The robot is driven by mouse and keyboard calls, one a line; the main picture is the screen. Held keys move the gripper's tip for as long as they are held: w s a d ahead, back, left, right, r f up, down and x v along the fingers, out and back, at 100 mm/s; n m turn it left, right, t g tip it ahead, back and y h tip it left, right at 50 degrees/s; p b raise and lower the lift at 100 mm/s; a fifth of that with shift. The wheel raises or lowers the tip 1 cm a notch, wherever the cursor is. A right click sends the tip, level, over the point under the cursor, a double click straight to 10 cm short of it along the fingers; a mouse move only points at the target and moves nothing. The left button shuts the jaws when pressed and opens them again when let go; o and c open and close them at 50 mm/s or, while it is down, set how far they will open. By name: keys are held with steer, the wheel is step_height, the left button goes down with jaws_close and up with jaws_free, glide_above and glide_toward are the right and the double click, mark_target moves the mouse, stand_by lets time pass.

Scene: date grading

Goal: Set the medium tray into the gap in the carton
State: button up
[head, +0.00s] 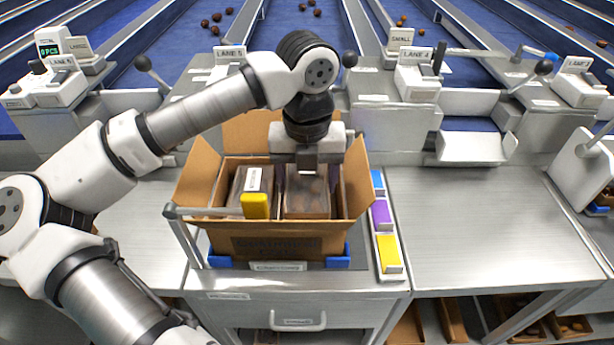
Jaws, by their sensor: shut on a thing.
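The open cardboard carton (280,245) stands on the bench in front of me with its flaps spread. A brown tray (307,205) is inside the carton's right half, under my gripper (308,172). My gripper points down and is shut on this tray; the fingertips are partly hidden by its own body. Another tray (250,186) with a white label fills the left half of the carton. I cannot tell whether the held tray touches the carton floor.
Blue, purple and yellow (389,253) blocks line a strip right of the carton. The steel bench (470,230) farther right is clear. Lane machines stand behind.

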steer(key=shift+f+b, duration=2.05)
steer(key=shift+b, duration=0.1)
stand_by(0.8)
steer(key=o, duration=1.1)
steer(key=shift+c, duration=0.3)
steer(key=shift+r+p, duration=0.85)
steer(key=shift+r, duration=0.55)
steer(key=shift+o, duration=0.8)
steer(key=shift+r+p, duration=0.3)
steer(key=shift+r, duration=0.3)
steer(key=shift+r+p, duration=2.3)
steer(key=shift+r, duration=1.75)
steer(key=shift+d+f, duration=0.1)
